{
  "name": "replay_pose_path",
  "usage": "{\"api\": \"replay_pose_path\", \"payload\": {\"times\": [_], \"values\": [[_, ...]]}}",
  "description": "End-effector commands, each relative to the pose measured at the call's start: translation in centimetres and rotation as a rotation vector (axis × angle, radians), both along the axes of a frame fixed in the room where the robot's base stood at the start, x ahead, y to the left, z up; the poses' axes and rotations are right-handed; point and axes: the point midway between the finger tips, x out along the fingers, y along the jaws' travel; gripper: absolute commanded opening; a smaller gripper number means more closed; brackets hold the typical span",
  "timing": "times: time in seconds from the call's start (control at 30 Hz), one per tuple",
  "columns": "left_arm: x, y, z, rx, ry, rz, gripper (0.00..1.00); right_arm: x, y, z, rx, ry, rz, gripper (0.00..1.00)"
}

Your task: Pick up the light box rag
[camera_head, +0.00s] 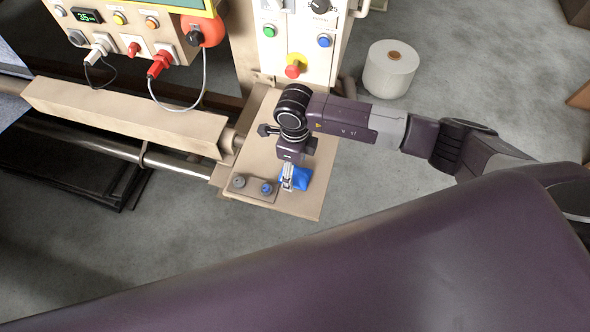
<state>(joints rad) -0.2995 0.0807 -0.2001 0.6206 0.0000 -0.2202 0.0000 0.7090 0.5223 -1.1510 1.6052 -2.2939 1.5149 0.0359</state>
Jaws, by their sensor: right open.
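A small blue rag (301,176) lies crumpled on the beige machine shelf (305,204). I take it to be the light box rag, but no light box label shows. My right gripper (287,186) points down at the rag's left side, with its pale fingers overlapping the rag in this view. It is open. I cannot tell whether the fingers touch the rag, and part of the rag is hidden behind them. My left gripper is not in view.
A small plate with two knobs (252,189) sits on the shelf just left of the gripper. A control panel (295,40) stands behind, with buttons and plugged cables further left. A beige beam (125,115) runs left. A white roll (390,70) stands on the floor.

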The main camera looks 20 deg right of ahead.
Motion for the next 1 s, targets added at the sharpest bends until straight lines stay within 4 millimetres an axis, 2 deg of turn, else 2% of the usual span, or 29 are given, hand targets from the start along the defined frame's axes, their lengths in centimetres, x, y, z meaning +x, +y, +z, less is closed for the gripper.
{"api": "replay_pose_path", "payload": {"times": [0.13, 0.37, 0.77, 1.0], "values": [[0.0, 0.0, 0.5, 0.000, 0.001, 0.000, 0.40, 0.0, 0.0, -1.4, 0.001, 0.001, 0.000, 0.67], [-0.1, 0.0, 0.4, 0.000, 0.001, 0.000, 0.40, 0.0, 0.0, -1.6, 0.002, -0.001, 0.001, 0.67], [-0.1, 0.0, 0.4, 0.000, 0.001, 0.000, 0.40, 0.0, 0.0, -1.6, 0.002, -0.001, 0.000, 0.24], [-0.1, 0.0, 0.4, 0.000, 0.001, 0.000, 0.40, 0.0, 0.0, -1.5, 0.002, -0.001, 0.000, 0.23]]}}
